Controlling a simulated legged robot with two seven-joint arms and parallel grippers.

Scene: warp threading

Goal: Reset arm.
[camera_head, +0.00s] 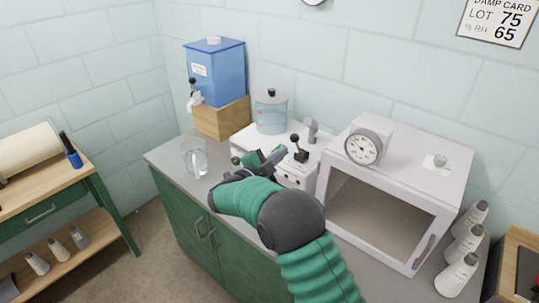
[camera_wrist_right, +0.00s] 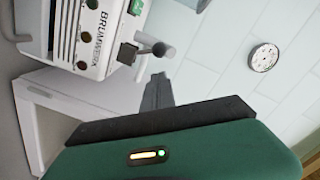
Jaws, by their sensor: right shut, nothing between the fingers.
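My right arm reaches in from the bottom of the head view. Its gripper (camera_head: 268,160) is shut and empty, in front of the white machine (camera_head: 290,175) with a black-knobbed lever (camera_head: 298,148). In the right wrist view the closed fingertips (camera_wrist_right: 157,90) point toward the wall, below the machine's spout (camera_wrist_right: 158,48). The labelled front of the machine (camera_wrist_right: 75,40) shows sideways at the upper left. Whether the gripper touches the machine cannot be told. My left gripper is not in view.
A glass (camera_head: 194,158) stands on the grey counter left of my gripper. A blue dispenser (camera_head: 215,72) sits on a wooden block (camera_head: 222,119).

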